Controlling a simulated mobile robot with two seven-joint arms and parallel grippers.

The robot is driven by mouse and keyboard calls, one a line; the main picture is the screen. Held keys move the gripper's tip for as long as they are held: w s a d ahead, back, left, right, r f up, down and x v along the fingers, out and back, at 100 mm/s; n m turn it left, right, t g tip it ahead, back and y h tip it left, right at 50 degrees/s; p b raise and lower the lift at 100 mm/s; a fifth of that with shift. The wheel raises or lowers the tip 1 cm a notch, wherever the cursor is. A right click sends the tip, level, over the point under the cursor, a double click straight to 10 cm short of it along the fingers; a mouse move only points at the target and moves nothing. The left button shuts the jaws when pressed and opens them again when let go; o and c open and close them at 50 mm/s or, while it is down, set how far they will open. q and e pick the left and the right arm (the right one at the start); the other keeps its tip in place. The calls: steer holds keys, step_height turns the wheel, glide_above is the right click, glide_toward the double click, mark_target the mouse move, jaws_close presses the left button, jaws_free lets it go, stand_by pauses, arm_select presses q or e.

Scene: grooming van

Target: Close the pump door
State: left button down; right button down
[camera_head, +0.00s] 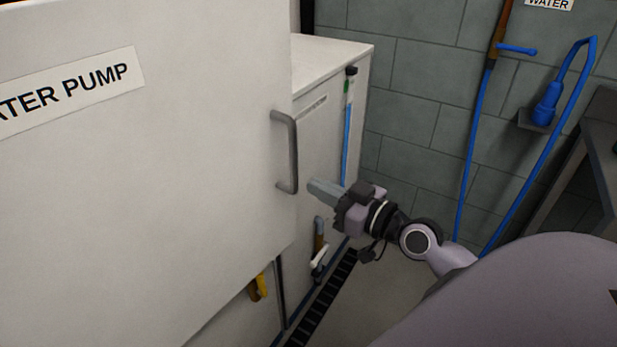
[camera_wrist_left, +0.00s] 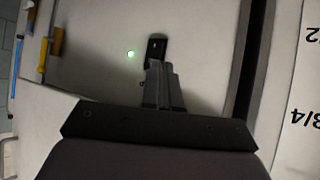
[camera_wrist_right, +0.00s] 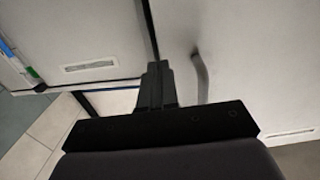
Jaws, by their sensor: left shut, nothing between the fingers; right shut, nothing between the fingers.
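The pump door (camera_head: 190,190) is a large white panel with a "WATER PUMP" label (camera_head: 75,90). It stands open, swung out in front of the white cabinet (camera_head: 335,60). Its grey bar handle (camera_head: 291,150) is near its right edge. My right gripper (camera_head: 312,187) is shut and empty, just right of the handle by the door's free edge. In the right wrist view the fingers (camera_wrist_right: 158,75) are left of the handle (camera_wrist_right: 200,75); contact cannot be told. My left gripper (camera_wrist_left: 160,68) shows only in its wrist view, shut and empty, before a pale panel with a dark fitting (camera_wrist_left: 156,48).
A blue hose (camera_head: 470,150) hangs on the grey block wall at right. A blue nozzle (camera_head: 546,105) sits in a wall holder. A dark grate (camera_head: 322,300) runs along the floor by the cabinet. A green light (camera_wrist_left: 130,54) glows near the left gripper.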

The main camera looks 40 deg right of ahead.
arm_select(q)
steer(key=shift+a+r+p, duration=0.2)
steer(key=shift+r+p, duration=0.05)
steer(key=shift+p, duration=0.05)
arm_select(e)
steer(key=shift+x, duration=1.7)
arm_select(q)
steer(key=shift+s+f, duration=0.1)
